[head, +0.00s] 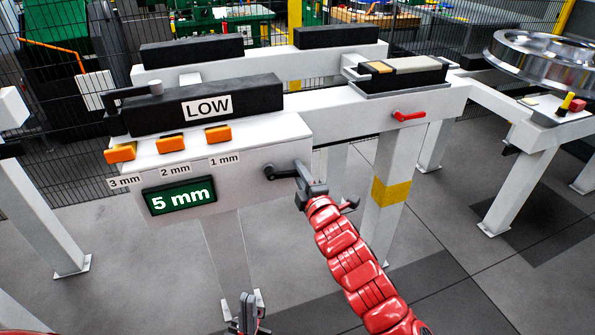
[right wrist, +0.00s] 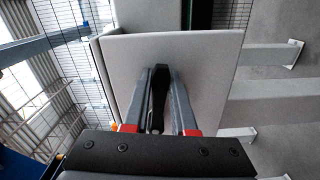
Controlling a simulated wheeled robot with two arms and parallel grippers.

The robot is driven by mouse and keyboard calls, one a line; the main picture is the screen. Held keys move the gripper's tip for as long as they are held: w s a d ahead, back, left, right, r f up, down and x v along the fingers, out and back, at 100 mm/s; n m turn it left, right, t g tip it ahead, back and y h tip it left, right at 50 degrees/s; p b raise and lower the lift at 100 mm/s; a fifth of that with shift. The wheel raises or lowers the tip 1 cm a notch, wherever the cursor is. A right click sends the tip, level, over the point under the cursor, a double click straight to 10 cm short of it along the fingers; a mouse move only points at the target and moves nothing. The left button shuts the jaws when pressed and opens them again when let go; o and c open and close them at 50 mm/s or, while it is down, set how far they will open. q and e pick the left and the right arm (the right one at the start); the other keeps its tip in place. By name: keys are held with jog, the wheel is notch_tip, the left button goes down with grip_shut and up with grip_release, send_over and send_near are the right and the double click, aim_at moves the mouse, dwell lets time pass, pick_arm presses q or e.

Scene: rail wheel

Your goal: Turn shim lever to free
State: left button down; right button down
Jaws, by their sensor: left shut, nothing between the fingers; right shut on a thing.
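The shim lever (head: 283,173) is a dark handle on the front face of the white rail stand, right of the green "5 mm" display (head: 180,196). It points right, roughly level, from its pivot. My right gripper (head: 303,182) is shut on its outer end. In the right wrist view my right gripper (right wrist: 160,72) has its two grey fingers on either side of the dark lever (right wrist: 157,100), in front of the pale panel. No "free" mark is readable. My left gripper (head: 247,300) is shut and empty, low at the bottom edge, well below the panel.
Orange shim tabs (head: 170,144) marked 3 mm, 2 mm and 1 mm sit above the display, beside a black block with a "LOW" sign (head: 207,106). A red lever (head: 408,116) is on the right stand.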

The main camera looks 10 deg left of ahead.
jog(key=shift+r+n+p, duration=0.55)
jog(key=shift+n+p, duration=0.1)
jog(key=shift+n, duration=0.15)
jog(key=c, duration=0.7)
grip_release()
jog(key=shift+c, duration=0.2)
jog(key=shift+d, duration=0.1)
jog(key=p+v, duration=0.1)
jog(key=v, duration=1.6)
jog(key=shift+p, duration=0.4)
